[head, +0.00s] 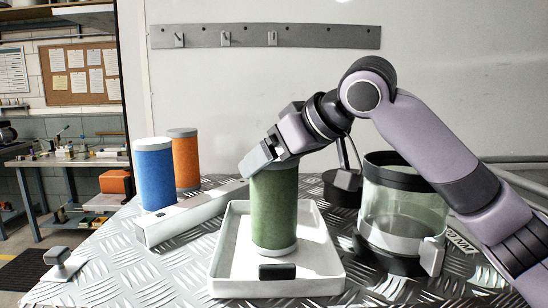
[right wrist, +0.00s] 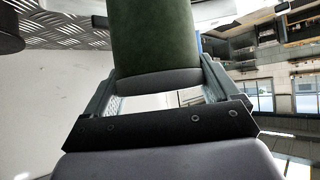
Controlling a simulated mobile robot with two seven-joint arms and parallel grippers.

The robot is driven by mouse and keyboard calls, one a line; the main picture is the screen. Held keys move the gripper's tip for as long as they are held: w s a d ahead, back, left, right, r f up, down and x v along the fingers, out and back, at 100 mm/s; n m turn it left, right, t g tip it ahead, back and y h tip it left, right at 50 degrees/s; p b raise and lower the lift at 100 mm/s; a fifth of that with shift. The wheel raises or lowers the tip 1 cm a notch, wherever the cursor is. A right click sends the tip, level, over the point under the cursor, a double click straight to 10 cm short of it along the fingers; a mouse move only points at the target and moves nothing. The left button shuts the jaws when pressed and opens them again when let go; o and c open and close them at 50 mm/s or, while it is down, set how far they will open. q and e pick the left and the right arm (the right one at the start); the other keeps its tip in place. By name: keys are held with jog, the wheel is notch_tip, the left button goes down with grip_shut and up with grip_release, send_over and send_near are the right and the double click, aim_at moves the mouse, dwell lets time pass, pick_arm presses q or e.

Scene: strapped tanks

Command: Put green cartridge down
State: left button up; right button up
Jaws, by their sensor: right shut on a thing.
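The green cartridge (head: 274,208) stands upright over the white tray (head: 222,262) in the head view. Its lower rim appears at the tray floor; I cannot tell for sure whether it touches. My right gripper (head: 262,160) is shut on the cartridge's top end, coming from the upper right. The right wrist view shows both fingers of it around the grey end cap of the green cartridge (right wrist: 155,40). The cartridge's top is hidden by the gripper in the head view. My left gripper is not in view.
A blue cartridge (head: 155,178) and an orange cartridge (head: 184,160) stand at the left behind a pale bar (head: 190,215). A clear tank with a black rim (head: 402,205) stands right of the tray. A hook rail (head: 300,37) hangs on the wall. Bare treadplate lies left of the tray.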

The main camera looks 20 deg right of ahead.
jog(key=o, duration=1.3)
jog(key=shift+f, duration=0.1)
jog(key=shift+r, duration=0.25)
jog(key=b+v, duration=0.1)
jog(key=v, duration=1.1)
jog(key=shift+b, duration=0.35)
jog(key=shift+f, duration=0.1)
